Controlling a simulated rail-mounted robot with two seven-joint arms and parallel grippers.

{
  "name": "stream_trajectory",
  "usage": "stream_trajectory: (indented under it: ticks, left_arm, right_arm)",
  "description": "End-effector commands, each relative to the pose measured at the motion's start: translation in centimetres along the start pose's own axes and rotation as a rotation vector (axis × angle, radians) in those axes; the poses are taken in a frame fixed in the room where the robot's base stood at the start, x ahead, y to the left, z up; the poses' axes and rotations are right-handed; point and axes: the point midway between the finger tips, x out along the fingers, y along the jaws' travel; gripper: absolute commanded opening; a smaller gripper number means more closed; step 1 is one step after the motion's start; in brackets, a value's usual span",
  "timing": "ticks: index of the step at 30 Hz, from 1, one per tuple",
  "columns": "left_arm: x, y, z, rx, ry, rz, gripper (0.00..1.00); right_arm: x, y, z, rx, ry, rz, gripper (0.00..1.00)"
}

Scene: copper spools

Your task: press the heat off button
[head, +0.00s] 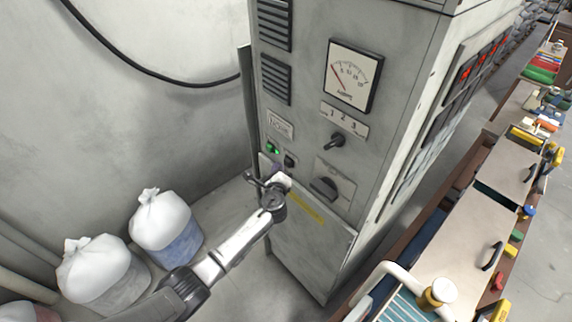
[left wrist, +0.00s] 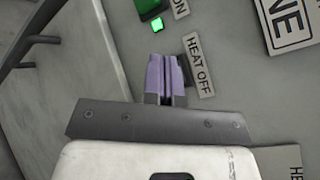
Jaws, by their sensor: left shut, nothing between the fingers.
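My left gripper (head: 275,171) is shut and empty at the front of the grey cabinet (head: 300,105), just below its small green buttons. In the left wrist view its purple fingertips (left wrist: 165,60) are together, close beside the HEAT OFF label (left wrist: 198,65). The heat off button is mostly hidden behind the fingers; only a dark edge shows between them and the label. I cannot tell whether the fingertips touch it. My right gripper is not in view.
A dial gauge (head: 353,76), a small selector switch (head: 334,141) and a larger black knob (head: 325,187) are on the same panel. White sacks (head: 162,222) stand on the floor at left. A long bench (head: 452,235) runs along the right.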

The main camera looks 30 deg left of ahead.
Motion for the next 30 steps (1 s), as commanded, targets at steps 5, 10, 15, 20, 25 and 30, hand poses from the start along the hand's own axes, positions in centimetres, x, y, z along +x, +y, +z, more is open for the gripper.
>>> stream_trajectory:
  ticks: [5, 10, 15, 20, 25, 30]
  left_arm:
    - [0.36, -0.25, -0.31, -0.001, 0.0, -0.001, 0.0]
    - [0.37, -0.31, -0.27, 0.0, 0.0, -0.001, 0.0]
    - [0.37, -0.3, -0.29, 0.0, 0.0, 0.0, 0.0]
    - [0.42, -0.33, -0.33, -0.001, 0.0, 0.0, 0.0]
    - [0.54, -0.41, -0.42, -0.001, 0.0, -0.001, 0.0]
    - [0.68, -0.49, -0.54, 0.0, 0.0, 0.0, 0.0]
  right_arm:
    - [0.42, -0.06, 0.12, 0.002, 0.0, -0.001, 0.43]
    - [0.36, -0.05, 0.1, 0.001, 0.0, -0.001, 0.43]
    - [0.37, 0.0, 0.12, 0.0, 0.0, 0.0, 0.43]
    - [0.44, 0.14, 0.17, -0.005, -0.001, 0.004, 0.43]
    - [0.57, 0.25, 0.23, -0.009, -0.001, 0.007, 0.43]
    - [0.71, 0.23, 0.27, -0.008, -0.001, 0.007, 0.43]
